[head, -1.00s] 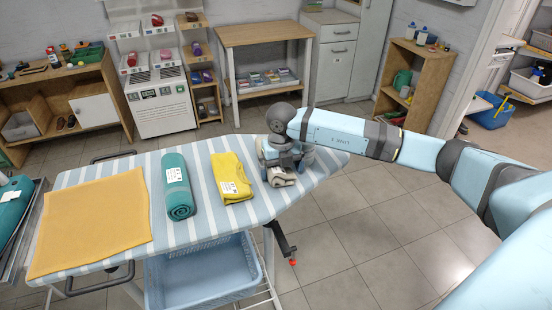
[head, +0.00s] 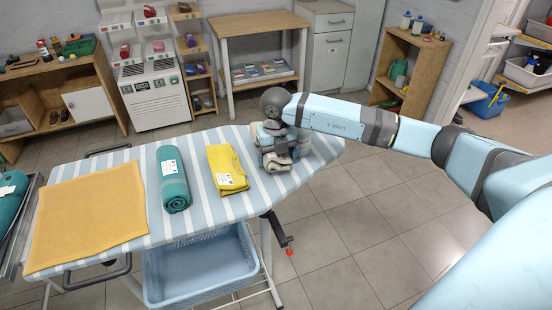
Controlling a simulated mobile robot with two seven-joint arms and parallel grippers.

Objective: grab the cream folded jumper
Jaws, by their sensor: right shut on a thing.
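The cream folded jumper (head: 279,166) is at the right part of the striped ironing board (head: 312,153), mostly hidden under my right gripper (head: 276,152). My right gripper reaches it from above and is shut on it. I cannot tell whether the jumper still touches the board. My left gripper is not in view.
A yellow folded garment (head: 227,170) lies just left of the jumper. A teal roll (head: 173,180) and an orange cloth (head: 92,213) lie farther left on the board. A blue basket (head: 201,268) is beneath. Open floor lies to the right.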

